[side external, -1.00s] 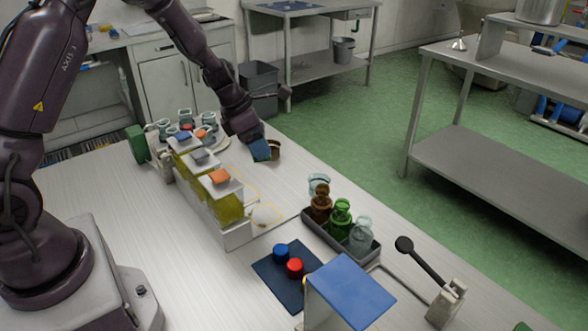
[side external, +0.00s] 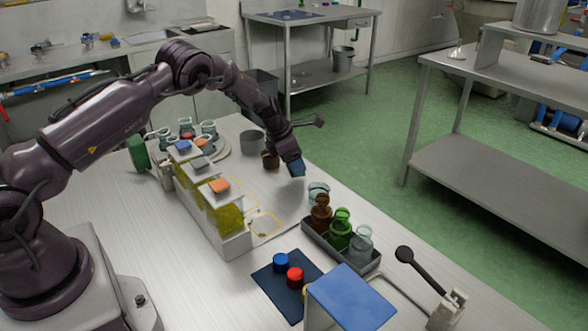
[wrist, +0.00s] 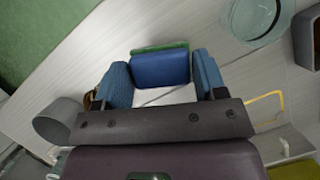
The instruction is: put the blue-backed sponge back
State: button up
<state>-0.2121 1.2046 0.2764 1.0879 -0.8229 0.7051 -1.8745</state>
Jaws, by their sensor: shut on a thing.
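My gripper (side external: 294,168) is above the table's far side, between the brown cup and the glass jars. In the wrist view, my gripper's two blue fingers (wrist: 163,80) stand either side of the blue-backed sponge (wrist: 160,70), a blue block with a green edge, and are shut on it. In the side view the blue tip does not let me tell finger from sponge. Two yellow outlines are marked on the table; the nearer yellow outline (side external: 265,226) lies beside the white rack (side external: 236,243). Part of an outline also shows in the wrist view (wrist: 281,103).
A brown cup (side external: 270,160) and grey cup (side external: 252,142) stand left of my gripper. A grey tray (side external: 318,242) holds several glass jars. In front are a dark mat (side external: 268,272) with blue and red knobs and a blue sloped panel (side external: 350,298).

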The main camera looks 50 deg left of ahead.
jog(key=shift+f, duration=1.45)
jog(key=shift+f, duration=0.1)
jog(key=o, duration=0.9)
jog(key=shift+f, duration=0.1)
